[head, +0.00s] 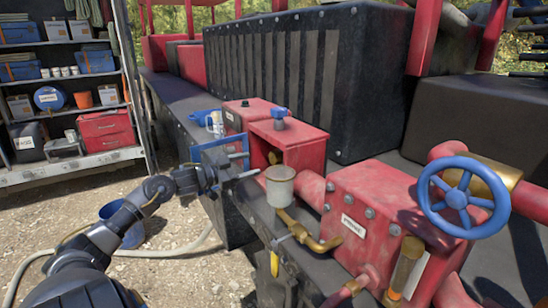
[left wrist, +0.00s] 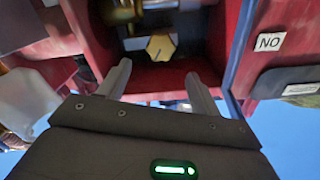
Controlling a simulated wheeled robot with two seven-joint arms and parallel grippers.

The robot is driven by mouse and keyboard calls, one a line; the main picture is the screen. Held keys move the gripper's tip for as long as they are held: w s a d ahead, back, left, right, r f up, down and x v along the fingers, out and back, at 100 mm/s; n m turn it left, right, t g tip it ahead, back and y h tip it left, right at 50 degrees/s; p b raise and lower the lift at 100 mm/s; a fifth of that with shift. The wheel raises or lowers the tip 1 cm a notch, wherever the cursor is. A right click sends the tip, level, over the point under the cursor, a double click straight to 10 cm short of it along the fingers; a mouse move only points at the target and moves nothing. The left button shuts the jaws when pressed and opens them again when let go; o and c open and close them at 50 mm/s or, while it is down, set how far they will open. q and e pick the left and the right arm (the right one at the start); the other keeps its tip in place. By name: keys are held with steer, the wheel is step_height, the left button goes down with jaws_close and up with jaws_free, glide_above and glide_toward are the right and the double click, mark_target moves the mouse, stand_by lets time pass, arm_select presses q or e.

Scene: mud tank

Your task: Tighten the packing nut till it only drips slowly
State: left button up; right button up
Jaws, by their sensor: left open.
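A yellow-brass hex nut (left wrist: 160,46) with a dark line on its face sits inside an open-fronted red housing, which I take to be the packing nut. The housing (head: 313,153) stands on the dark deck in the head view, with a little brass (head: 275,157) showing in its opening. My left gripper (head: 248,164) is at the housing's open side, fingers pointing in. In the left wrist view the open fingers (left wrist: 160,82) lie either side of the nut's line, short of it, with nothing between them. I cannot see any drip. My right gripper is not in view.
A grey cup-like pot (head: 280,187) on a brass pipe stands close in front of the housing. A red block (head: 372,215) and a blue handwheel (head: 460,197) are to the right. A blue bucket (head: 122,226) is on the gravel, with a hose (head: 165,252) nearby.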

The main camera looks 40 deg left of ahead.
mark_target(272, 158)
arm_select(q)
steer(key=p+x, duration=0.3)
steer(key=x, duration=0.5)
steer(key=shift+r, duration=0.1)
steer(key=shift+w+d, duration=0.15)
steer(key=shift+w, duration=0.45)
steer(key=shift+w+d+f+p, duration=0.1)
steer(key=shift+w+f+p, duration=0.15)
steer(key=shift+w+p, duration=0.05)
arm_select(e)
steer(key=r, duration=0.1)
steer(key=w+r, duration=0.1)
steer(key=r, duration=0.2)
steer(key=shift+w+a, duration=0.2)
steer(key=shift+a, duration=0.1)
arm_select(q)
steer(key=shift+c, duration=0.3)
steer(key=c, duration=0.9)
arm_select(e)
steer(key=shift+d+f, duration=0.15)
